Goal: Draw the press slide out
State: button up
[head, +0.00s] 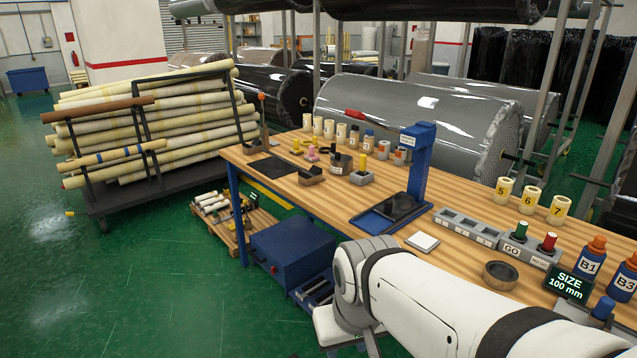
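The blue press (419,168) stands on the wooden table, with a tall column and a white label on its head. A red-handled lever (369,119) sticks out to the left of the head. A dark flat slide (403,207) lies low on the press's blue base (373,222); how far it is drawn out is hard to tell. My white arm crosses the lower right, in front of the table's near edge. My gripper is not visible, and nothing shows it touching the press.
A small white pad (422,242) and grey block (467,228) sit right of the press. A dark round dish (500,275) and blue bottles (588,257) stand further right. Several small rolls and blocks fill the table's far left. A blue cabinet (292,250) stands below.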

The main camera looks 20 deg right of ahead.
aim_at(401, 205)
jog(key=z, duration=0.45)
jog(key=i, duration=1.45)
jog(key=z, duration=0.95)
jog(key=k, duration=0.7)
jog(key=z, duration=0.15)
jog(key=i, duration=0.75)
jog(key=u, duration=0.05)
